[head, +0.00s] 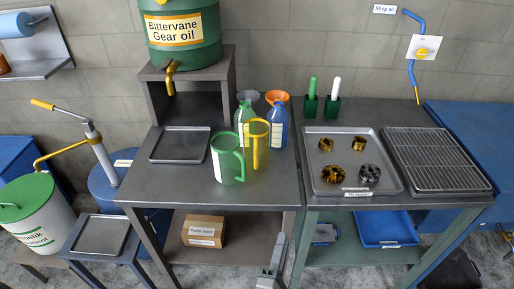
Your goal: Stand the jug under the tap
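A green barrel labelled Bittervane Gear oil (181,42) stands on a raised grey stand. Its brass tap (170,76) points down at the front. A dark shallow tray (180,146) lies on the bench below the tap, with nothing in it. A green jug (228,163) with a pale panel stands upright on the bench, right of the tray. A yellow jug (257,145) stands just behind and right of it. My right gripper is out of view.
Green (243,121) and blue bottles (278,127) and grey and orange funnels (277,97) stand behind the jugs. A metal parts tray (326,183) and a wire rack (438,158) fill the right bench. The left bench front is clear.

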